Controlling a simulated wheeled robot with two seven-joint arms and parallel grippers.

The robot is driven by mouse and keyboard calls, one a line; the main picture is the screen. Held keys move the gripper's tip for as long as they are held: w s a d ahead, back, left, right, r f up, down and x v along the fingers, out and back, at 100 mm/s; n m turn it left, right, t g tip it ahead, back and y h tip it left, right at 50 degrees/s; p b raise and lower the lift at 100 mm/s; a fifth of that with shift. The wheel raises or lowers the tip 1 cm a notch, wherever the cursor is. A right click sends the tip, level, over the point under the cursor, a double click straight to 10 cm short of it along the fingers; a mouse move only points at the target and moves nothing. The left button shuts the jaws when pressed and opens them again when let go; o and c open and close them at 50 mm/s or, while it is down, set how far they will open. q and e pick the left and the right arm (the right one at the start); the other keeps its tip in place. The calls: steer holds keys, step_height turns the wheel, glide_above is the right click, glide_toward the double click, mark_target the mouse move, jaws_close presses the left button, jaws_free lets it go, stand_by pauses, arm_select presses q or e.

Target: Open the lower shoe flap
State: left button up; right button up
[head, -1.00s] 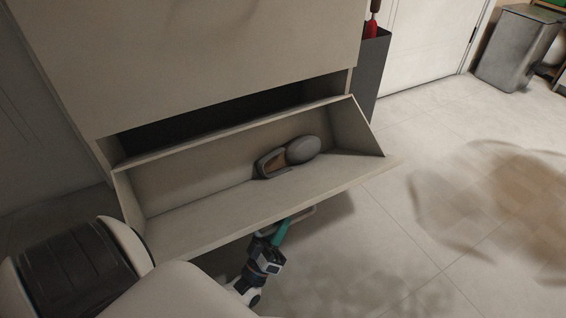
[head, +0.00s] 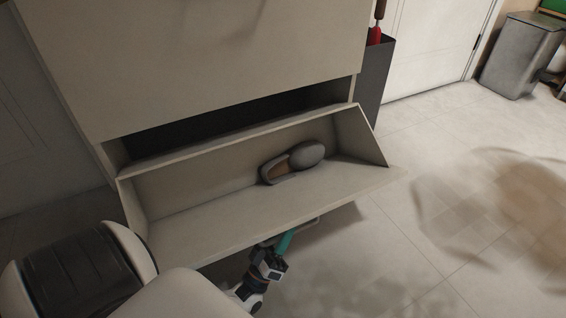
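The lower shoe flap (head: 330,184) is tilted out and down from the cream cabinet (head: 200,60), with its inside facing up. A grey and brown shoe (head: 306,155) lies inside it. My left gripper (head: 286,240) is below the flap's front edge, near a thin handle (head: 306,227) partly hidden under that edge. Its teal finger part reaches up to the handle. Whether the fingers are closed on the handle is hidden. My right gripper is not in the view.
A dark grey bin (head: 372,80) holding a red-handled item stands against the cabinet's right side. A grey trash can (head: 522,55) stands at the far right. The tiled floor at right is open, with a blurred brown patch.

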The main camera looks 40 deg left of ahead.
mark_target(284, 221)
arm_select(q)
steer(key=o, duration=0.3)
step_height(284, 221, up, 9)
steer(key=p, duration=0.7)
steer(key=shift+d, duration=0.1)
steer(key=shift+o, duration=1.1)
steer(key=shift+r, duration=0.35)
steer(key=shift+o, duration=1.4)
steer(key=shift+d+r+p, duration=0.1)
steer(key=shift+r+p, duration=0.1)
steer(key=shift+p, duration=0.2)
steer(key=shift+o, duration=0.2)
steer(key=shift+f, duration=0.15)
steer(key=shift+c, duration=0.2)
